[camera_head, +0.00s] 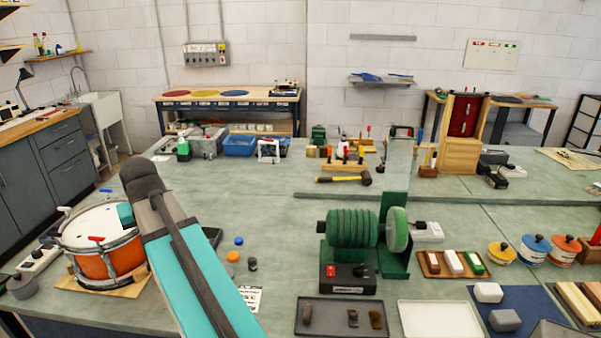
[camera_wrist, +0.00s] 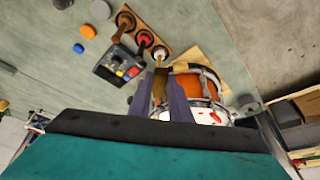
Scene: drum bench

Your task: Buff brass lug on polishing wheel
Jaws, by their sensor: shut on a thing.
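In the wrist view my gripper (camera_wrist: 159,94) is shut on a small brass-coloured lug (camera_wrist: 159,82), which sticks up between the fingertips. The gripper is hidden behind my arm in the head view. The polishing wheel (camera_head: 397,230) is a pale green disc on the right of a green ribbed motor (camera_head: 352,228). A dark control box with a red button (camera_head: 347,277) sits in front of the motor. A dark tray (camera_head: 331,328) at the front holds small dark brown pieces, one of them at its right (camera_head: 376,319). The gripper is far left of the wheel.
An orange drum (camera_head: 98,245) stands at the left, close to my arm, and also shows behind the fingers in the wrist view (camera_wrist: 190,86). A white tray (camera_head: 440,320) is empty. A wooden rack with blocks (camera_head: 428,264) and several lidded pots stand right of the wheel.

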